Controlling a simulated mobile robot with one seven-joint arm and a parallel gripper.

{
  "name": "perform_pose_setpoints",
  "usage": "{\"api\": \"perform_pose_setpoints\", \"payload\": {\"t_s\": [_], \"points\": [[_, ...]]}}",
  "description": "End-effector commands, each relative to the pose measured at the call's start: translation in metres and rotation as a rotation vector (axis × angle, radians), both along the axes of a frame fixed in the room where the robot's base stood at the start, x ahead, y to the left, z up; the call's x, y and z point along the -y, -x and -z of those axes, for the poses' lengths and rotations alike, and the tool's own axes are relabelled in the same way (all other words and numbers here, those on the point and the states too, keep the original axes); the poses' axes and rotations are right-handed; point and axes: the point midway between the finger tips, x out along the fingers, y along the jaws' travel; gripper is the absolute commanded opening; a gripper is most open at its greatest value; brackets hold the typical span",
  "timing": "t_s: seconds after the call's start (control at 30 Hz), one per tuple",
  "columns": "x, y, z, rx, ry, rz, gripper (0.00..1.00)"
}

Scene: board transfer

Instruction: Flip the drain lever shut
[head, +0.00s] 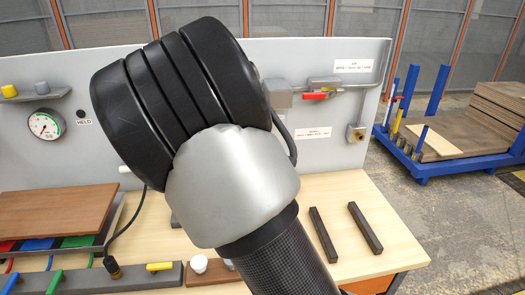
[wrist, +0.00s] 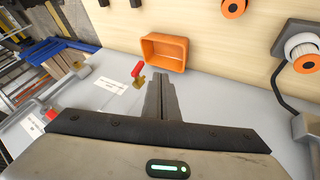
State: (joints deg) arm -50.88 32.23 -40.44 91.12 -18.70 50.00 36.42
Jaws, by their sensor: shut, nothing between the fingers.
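A red lever (wrist: 138,69) on a brass-coloured fitting (wrist: 137,83) shows in the wrist view, a little left of my gripper (wrist: 160,80). My gripper's fingers are closed together with nothing between them, and they look apart from the lever. In the head view, a red handle (head: 317,96) lies roughly level on a grey valve, and a brass fitting (head: 357,134) sits lower right on the panel. I cannot tell which of these is the lever in the wrist view. My arm hides my gripper and the middle of the panel in the head view.
An orange bin (wrist: 165,51) stands just beyond the fingertips in the wrist view. Two dark bars (head: 323,234) lie on the wooden bench (head: 385,200). A gauge (head: 45,124) is at left on the grey panel (head: 340,160). A blue cart (head: 425,168) stands at right.

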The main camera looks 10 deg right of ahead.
Motion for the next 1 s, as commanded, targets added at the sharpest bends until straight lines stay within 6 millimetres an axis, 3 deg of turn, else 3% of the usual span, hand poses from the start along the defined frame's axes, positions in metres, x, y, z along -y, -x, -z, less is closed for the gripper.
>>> {"api": "perform_pose_setpoints", "payload": {"t_s": [0.17, 0.57, 0.77, 1.0], "points": [[-0.011, -0.009, 0.003, 0.024, 0.039, -0.01, 0.0], [-0.008, -0.011, 0.007, 0.022, 0.039, -0.008, 0.0], [0.007, -0.022, 0.029, 0.02, 0.042, -0.007, 0.0], [0.034, -0.043, 0.069, 0.02, 0.042, -0.007, 0.0]]}}
